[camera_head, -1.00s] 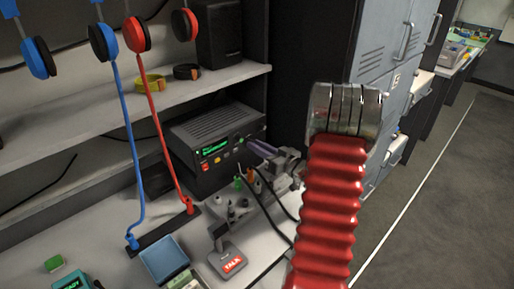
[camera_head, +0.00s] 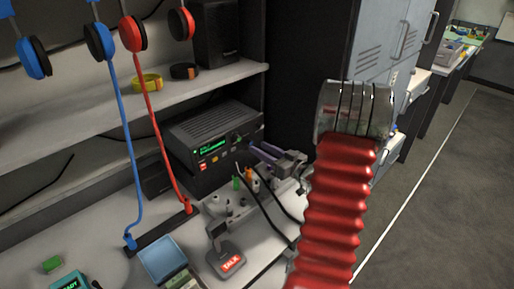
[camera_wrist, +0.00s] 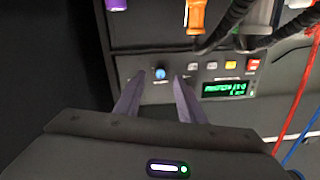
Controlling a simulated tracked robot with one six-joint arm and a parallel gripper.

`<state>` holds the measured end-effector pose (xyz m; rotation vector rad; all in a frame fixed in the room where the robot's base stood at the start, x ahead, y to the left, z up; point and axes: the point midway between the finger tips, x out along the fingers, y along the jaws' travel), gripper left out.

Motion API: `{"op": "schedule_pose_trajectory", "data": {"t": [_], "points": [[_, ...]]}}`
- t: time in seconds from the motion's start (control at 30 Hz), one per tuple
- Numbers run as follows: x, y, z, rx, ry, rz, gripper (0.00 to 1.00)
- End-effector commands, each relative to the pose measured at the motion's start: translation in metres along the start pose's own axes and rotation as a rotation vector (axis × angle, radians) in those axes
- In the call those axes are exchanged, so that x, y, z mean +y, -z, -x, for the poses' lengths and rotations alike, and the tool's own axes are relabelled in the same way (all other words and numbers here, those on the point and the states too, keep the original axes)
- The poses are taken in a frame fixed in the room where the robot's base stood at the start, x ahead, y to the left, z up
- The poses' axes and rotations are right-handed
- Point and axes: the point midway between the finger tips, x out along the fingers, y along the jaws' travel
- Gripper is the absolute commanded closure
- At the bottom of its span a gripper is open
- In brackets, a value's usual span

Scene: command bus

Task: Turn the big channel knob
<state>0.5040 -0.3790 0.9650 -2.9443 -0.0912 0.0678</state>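The radio (camera_head: 225,127) is a dark box with a green display, standing on the counter under the shelf. In the wrist view its front panel appears upside down, with a round blue-centred knob (camera_wrist: 160,73) left of the green display (camera_wrist: 224,89). I cannot tell whether this is the big channel knob. My gripper (camera_head: 258,152) is open in front of the radio's right side. In the wrist view its two purple-grey fingers (camera_wrist: 158,80) point at the panel, one on each side of the knob. Contact is not visible, and the knob looks free.
Orange (camera_wrist: 196,16) and purple plugs with black cables show at the wrist view's top edge. A grey jack panel (camera_head: 236,204) and a TALK microphone base (camera_head: 227,261) stand on the counter near the radio. Blue and red headset cords hang left of it. Open floor lies right.

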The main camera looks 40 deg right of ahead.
Motion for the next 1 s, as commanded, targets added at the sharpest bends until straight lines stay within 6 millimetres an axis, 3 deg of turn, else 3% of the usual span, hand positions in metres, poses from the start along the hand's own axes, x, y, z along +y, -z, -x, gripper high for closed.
{"op": "schedule_pose_trajectory", "data": {"t": [0.3, 0.6, 1.0], "points": [[0.001, -0.001, 0.053, 0.0, -0.004, -0.002, 0.64], [0.001, -0.001, 0.092, -0.002, -0.003, -0.001, 0.64], [0.0, -0.002, 0.102, -0.002, 0.0, -0.001, 0.64]]}}
